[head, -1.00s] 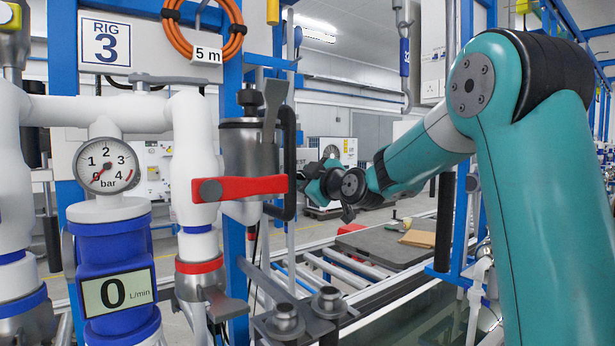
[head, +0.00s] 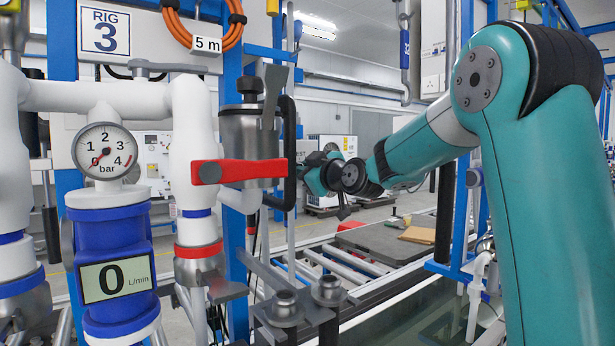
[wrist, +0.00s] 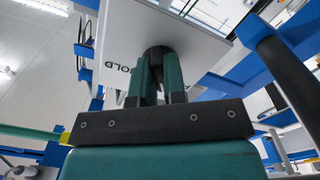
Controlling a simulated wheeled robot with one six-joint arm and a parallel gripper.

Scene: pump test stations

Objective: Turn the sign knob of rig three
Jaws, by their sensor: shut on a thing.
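In the wrist view, my gripper (wrist: 159,75) has its two teal fingers closed around a round dark knob (wrist: 157,52). The knob sits on a pale grey sign panel (wrist: 185,40). Dark letters on the panel, partly hidden, read "OLD". In the head view, a plate marked RIG 3 (head: 105,32) hangs at the upper left. My arm reaches in from the right, and its wrist shows behind the black bent pipe. My fingertips, the knob and the sign are not clearly visible in the head view.
A red lever (head: 240,171) lies level across the rig's pipe. The round gauge (head: 104,150) points near 0 bar, and the flow display (head: 117,278) reads 0 L/min. A blue post and the black bent pipe (head: 288,150) stand close to my wrist. An orange hose coil (head: 203,22) hangs above.

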